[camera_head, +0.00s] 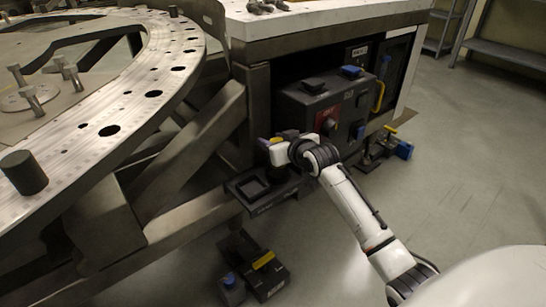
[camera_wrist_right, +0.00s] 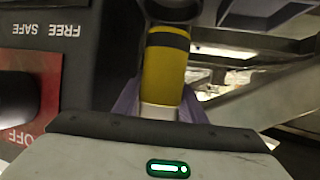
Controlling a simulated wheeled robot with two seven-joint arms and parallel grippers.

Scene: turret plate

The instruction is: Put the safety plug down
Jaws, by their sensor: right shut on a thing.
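The safety plug (camera_wrist_right: 165,78) is a yellow cylinder with a dark band near its far end and a pale lower end. In the right wrist view it sits between the purple-grey fingers of my right gripper (camera_wrist_right: 163,105), which is shut on it. In the head view my right gripper (camera_head: 272,141) is at the left side of the dark control box (camera_head: 305,110), above a dark open-topped holder (camera_head: 262,190). The plug is mostly hidden there, and I cannot tell whether its far end touches anything. My left gripper is not in view.
A dark box with yellow (camera_head: 265,275) stands on the floor. Floor at right is clear.

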